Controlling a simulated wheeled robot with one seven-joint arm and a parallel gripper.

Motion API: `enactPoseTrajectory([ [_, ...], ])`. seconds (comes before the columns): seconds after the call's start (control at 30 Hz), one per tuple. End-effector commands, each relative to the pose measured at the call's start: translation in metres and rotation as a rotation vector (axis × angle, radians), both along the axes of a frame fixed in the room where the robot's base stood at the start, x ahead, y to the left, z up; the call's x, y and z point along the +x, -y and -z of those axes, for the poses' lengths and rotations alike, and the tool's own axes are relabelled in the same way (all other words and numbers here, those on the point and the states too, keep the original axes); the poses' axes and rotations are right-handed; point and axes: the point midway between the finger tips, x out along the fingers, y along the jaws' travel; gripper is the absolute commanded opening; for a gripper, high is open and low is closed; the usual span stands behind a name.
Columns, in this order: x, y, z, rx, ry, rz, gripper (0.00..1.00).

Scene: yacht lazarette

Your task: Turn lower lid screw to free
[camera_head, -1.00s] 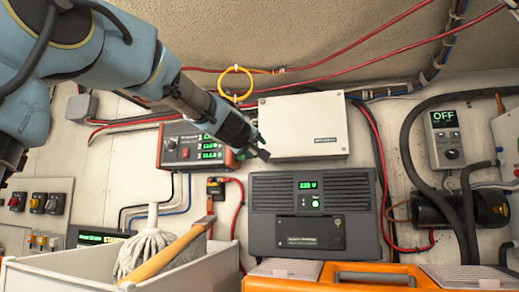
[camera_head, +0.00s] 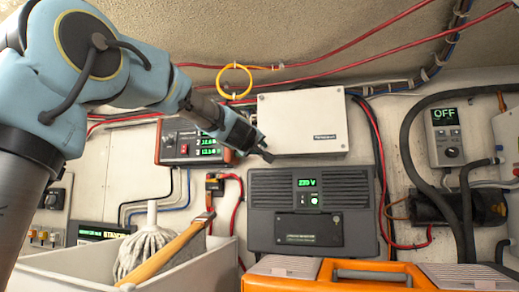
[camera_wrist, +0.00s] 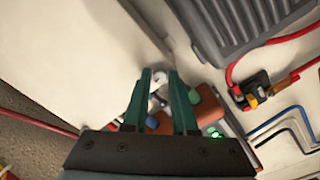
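A white box (camera_head: 303,125) with a flat lid is on the wall in the head view; its pale surface also fills the left of the wrist view (camera_wrist: 70,55). My gripper (camera_head: 266,155) is near the lower left corner of the white box, left of and above the dark grey unit. In the wrist view the two green fingers of my gripper (camera_wrist: 160,74) stand apart with a narrow gap. A small pale shape shows between them; I cannot tell whether they touch it.
A dark grey unit (camera_head: 270,200) reading 230 V is below the white box. A red-ended meter box (camera_head: 178,145) is left of my gripper. A grey bin (camera_head: 205,275) holds a mop (camera_head: 145,250) and a wooden-handled tool. An orange case (camera_head: 385,280) and cables are nearby.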

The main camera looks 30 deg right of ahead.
Motion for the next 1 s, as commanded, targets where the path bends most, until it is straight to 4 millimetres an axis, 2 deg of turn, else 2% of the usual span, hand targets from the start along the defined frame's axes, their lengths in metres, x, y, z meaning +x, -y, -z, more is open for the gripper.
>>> enactPoseTrajectory([
  [0.03, -0.0001, -0.0001, 0.0, 0.0, 0.0, 0.0, 0.19],
  [0.2, 0.0, -0.0001, -0.0001, 0.0, 0.0, 0.0, 0.0],
  [0.73, 0.0, -0.0001, 0.0001, -0.012, -0.011, 0.0, 0.0],
  [1.0, -0.0004, 0.0001, 0.0005, -0.101, -0.095, 0.001, 0.0],
])
